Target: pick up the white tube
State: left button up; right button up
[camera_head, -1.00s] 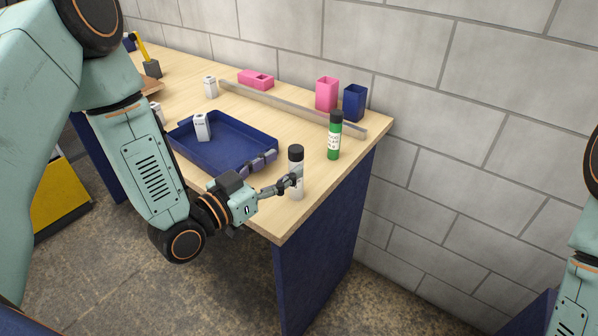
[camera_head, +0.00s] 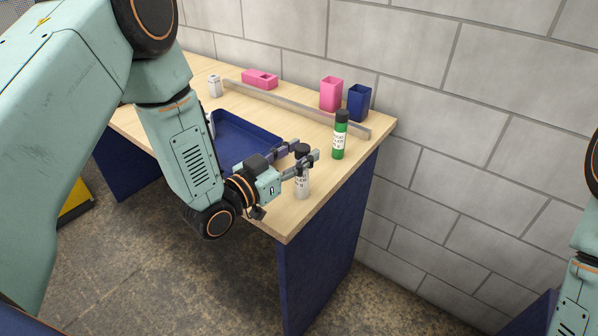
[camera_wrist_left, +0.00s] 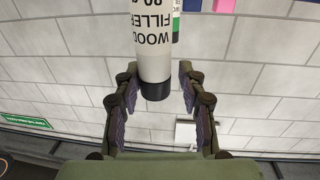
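The white tube (camera_head: 302,186) with a black cap stands upright near the table's front right edge. In the left wrist view, the white tube (camera_wrist_left: 154,45) shows a "WOOD FILLER" label. My left gripper (camera_head: 301,154) is at the tube's upper part, one finger on the near side and one on the far side. In the left wrist view, the left gripper (camera_wrist_left: 158,78) is open around the tube, with narrow gaps between the fingertips and its sides. My right gripper is out of view.
A green tube (camera_head: 339,142) stands behind and right of the white tube. The blue tray (camera_head: 248,137) lies to the left, partly hidden by my arm. A grey bar (camera_head: 300,111), pink bin (camera_head: 331,95) and blue bin (camera_head: 358,103) are behind. A white bottle (camera_head: 215,87) stands far left.

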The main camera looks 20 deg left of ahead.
pick_arm(q)
jog(key=shift+w+d, duration=0.1)
jog(key=shift+d, duration=0.45)
jog(key=c, duration=0.4)
jog(key=shift+a, duration=0.2)
jog(key=c, duration=0.3)
jog(key=shift+a, duration=0.25)
grip_shut()
jog(key=shift+d+r, duration=0.1)
jog(key=shift+d, duration=0.25)
